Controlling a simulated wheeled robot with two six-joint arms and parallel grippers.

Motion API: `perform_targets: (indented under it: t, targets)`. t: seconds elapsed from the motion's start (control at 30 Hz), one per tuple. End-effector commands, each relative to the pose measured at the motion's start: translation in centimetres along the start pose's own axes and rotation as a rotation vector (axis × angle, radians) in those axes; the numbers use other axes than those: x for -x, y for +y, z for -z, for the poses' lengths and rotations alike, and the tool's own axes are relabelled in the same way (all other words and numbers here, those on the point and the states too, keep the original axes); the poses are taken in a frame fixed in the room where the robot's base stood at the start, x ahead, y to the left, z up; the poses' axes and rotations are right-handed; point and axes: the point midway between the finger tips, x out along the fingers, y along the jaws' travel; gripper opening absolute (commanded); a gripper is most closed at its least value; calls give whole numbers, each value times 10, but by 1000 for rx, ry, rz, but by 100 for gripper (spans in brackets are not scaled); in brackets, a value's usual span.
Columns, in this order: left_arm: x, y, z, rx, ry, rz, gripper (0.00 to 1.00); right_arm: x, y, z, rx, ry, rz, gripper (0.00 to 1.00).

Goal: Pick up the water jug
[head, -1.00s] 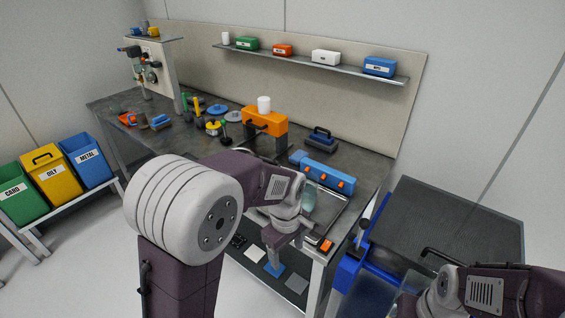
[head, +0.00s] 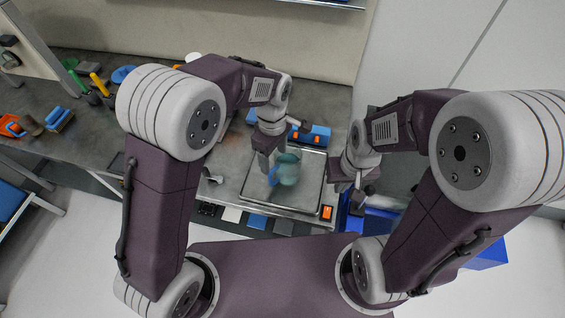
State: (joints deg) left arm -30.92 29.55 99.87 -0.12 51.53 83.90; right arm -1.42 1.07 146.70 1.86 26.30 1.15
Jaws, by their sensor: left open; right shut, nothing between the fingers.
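The water jug (head: 289,170) is a translucent teal vessel with a blue handle (head: 273,176) on its left side. It stands in a shallow metal tray (head: 243,192) at the front of the workbench. My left gripper (head: 266,167) points down just left of the jug, by the handle. It is open; whether its fingers straddle the handle is too small to tell. My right gripper (head: 359,202) is shut and empty, right of the tray and apart from the jug.
A blue box with orange knobs (head: 310,136) lies behind the tray. An orange switch (head: 327,212) sits at the tray's front right corner. The workbench (head: 110,150) carries tools at the left. Blue parts of a cart (head: 385,222) stand at the right.

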Motion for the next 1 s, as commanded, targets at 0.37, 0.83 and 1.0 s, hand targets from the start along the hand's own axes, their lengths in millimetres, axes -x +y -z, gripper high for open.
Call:
perform_targets:
  t: [0.37,0.83,1.0]
  targets:
    - [-39,-1,1,1,0,2,66,5,0,1,0,0,0,0]
    - [-92,-1,0,1,-1,1,66,17,0,2,0,0,0,0]
    - [-92,-1,0,1,-1,-1,66,16,0,2,0,0,0,0]
